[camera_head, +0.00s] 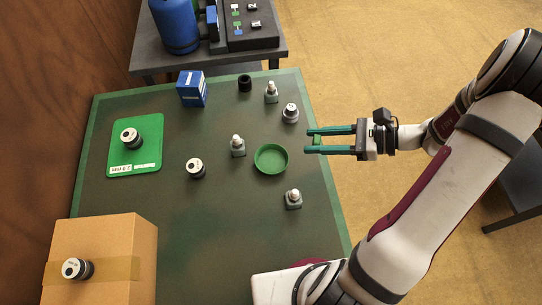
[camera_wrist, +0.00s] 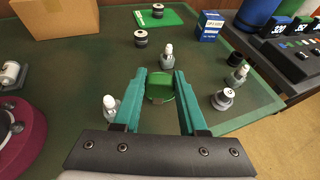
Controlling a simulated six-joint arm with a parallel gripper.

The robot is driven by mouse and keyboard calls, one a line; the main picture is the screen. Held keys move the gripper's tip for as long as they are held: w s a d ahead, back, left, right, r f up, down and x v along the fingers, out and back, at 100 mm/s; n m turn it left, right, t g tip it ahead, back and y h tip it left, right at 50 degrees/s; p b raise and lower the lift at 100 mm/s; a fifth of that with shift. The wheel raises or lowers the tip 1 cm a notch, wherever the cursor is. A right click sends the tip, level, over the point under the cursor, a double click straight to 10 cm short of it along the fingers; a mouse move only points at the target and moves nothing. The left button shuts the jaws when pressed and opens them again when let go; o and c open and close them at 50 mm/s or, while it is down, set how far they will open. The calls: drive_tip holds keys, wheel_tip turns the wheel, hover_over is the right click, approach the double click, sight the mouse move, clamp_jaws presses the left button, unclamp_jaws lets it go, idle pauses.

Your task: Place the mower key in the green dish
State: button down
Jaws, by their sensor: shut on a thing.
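My gripper (camera_head: 310,141) has long teal fingers and points left over the table's right edge. The round green dish (camera_head: 271,158) stands on the table just left of and below the fingertips in the head view.
Small bottle-like items stand around the dish, at its left (camera_head: 238,147), below it (camera_head: 293,199) and above it (camera_head: 271,92). Round weights (camera_head: 290,113) (camera_head: 195,168), a blue box (camera_head: 192,89), a green mat (camera_head: 150,155) and a cardboard box (camera_head: 100,245) are also on the table.

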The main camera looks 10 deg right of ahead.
drive_tip(key=x, duration=0.3)
drive_tip(key=f+x, duration=0.1)
drive_tip(key=x, duration=0.3)
drive_tip(key=d+f+x, duration=0.1)
drive_tip(key=x, duration=0.3)
drive_tip(key=shift+w+f, duration=0.2)
drive_tip(key=shift+w, duration=0.1)
drive_tip(key=shift+w+a+f, duration=0.1)
drive_tip(key=shift+a+f, duration=0.05)
drive_tip(key=shift+f, duration=0.95)
drive_tip(key=shift+w+a+f, duration=0.1)
drive_tip(key=shift+a+f, duration=0.05)
drive_tip(key=shift+f, duration=0.95)
drive_tip(key=shift+f, duration=0.1)
drive_tip(key=shift+c, duration=2.3)
unclamp_jaws()
